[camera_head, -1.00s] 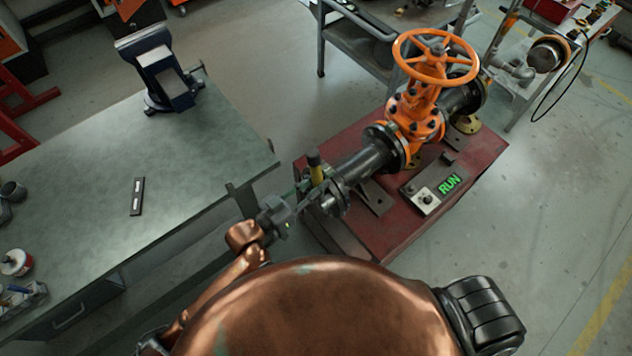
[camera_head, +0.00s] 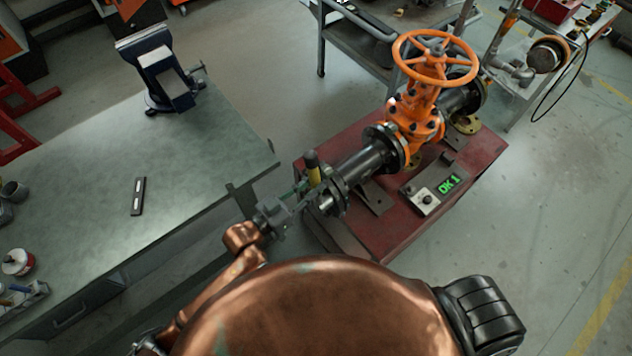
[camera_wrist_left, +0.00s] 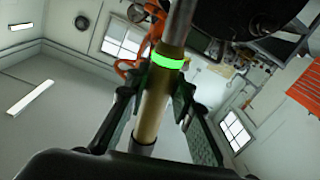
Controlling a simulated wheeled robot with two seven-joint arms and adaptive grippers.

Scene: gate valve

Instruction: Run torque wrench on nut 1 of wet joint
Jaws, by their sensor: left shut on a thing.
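The gate valve has an orange body (camera_head: 415,118) and handwheel (camera_head: 434,56), with black flanged pipe (camera_head: 364,164) on a red stand. My left gripper (camera_head: 297,194) is at the near-left end flange (camera_head: 332,195). It is shut on the torque wrench (camera_head: 313,168), a yellow tool with a dark top. In the left wrist view the wrench shaft (camera_wrist_left: 154,112) runs between the fingers, with a lit green ring (camera_wrist_left: 167,62). Nut 1 and the wrench's seating on it are hidden. A small display (camera_head: 449,184) on the stand reads "OK 1" in green. My right gripper is not in view.
The red stand (camera_head: 400,240) carries the valve and a control box (camera_head: 424,200). A grey workbench (camera_head: 90,190) at left holds a vise (camera_head: 165,75) and a small dark bar (camera_head: 138,196). A grey cart stands behind. Floor at right is clear.

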